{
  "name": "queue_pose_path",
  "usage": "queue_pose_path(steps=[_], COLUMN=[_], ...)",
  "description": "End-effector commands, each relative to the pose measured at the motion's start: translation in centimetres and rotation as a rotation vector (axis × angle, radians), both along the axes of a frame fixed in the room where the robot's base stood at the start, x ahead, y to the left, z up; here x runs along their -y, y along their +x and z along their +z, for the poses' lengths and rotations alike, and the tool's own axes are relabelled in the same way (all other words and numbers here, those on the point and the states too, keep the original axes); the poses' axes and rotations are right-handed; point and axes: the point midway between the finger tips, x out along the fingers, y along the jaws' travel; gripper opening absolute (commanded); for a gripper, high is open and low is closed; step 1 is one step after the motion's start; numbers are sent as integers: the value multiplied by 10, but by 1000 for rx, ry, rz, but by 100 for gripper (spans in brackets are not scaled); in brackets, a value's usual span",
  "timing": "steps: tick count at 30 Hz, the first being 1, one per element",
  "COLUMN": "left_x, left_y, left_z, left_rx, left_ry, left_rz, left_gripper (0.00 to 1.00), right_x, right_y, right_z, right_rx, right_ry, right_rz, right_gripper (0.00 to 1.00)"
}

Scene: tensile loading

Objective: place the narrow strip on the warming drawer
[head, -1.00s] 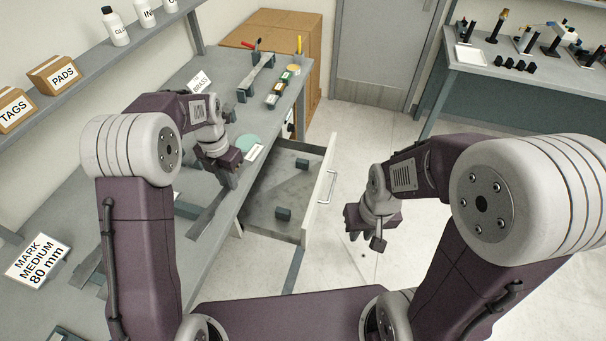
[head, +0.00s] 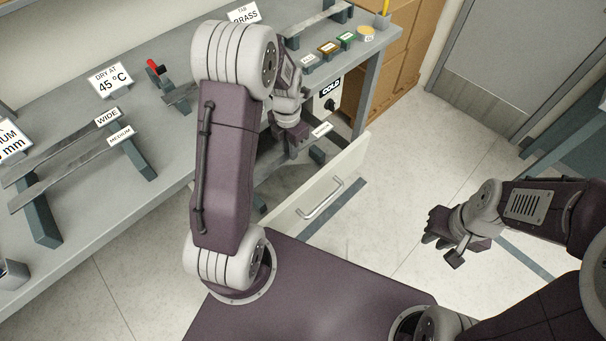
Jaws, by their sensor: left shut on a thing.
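My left gripper (head: 291,146) is over the open warming drawer, whose pale front (head: 325,190) with a bar handle sticks out from the bench. It is shut on a thin piece, taken to be the narrow strip, mostly hidden by the gripper and arm. I cannot tell whether the strip touches the drawer's supports. A dark support block (head: 318,154) shows in the drawer beside the gripper, near a small white label. My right gripper (head: 440,240) hangs empty over the floor, its fingers looking apart.
Two strips marked wide (head: 64,143) and medium (head: 75,170) lie across a rack (head: 136,155) on the bench at left. A knob panel marked cold (head: 329,94) is beside the drawer. The floor right of the drawer is clear.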

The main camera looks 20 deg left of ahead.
Motion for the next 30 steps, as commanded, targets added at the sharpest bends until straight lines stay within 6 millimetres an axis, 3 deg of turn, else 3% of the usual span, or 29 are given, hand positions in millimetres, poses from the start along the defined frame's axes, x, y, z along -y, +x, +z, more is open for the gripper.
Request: queue_pose_path(steps=[7, 15, 23, 30], left_x=[-5, -5, -5, -5], left_y=[-1, -2, -1, -1], left_z=[-9, -63, -75, -108], left_rx=[0, -3, -1, -1], left_ry=[0, -1, 0, 0], left_rz=[15, 14, 14, 14], left_gripper=[0, 0, 0, 0], right_x=[0, 0, 0, 0], right_y=[0, 0, 0, 0], right_z=[-8, -17, -19, -24], right_rx=[0, 0, 0, 0], right_ry=[0, 0, 0, 0], right_rz=[0, 0, 0, 0], right_gripper=[21, 21, 21, 21])
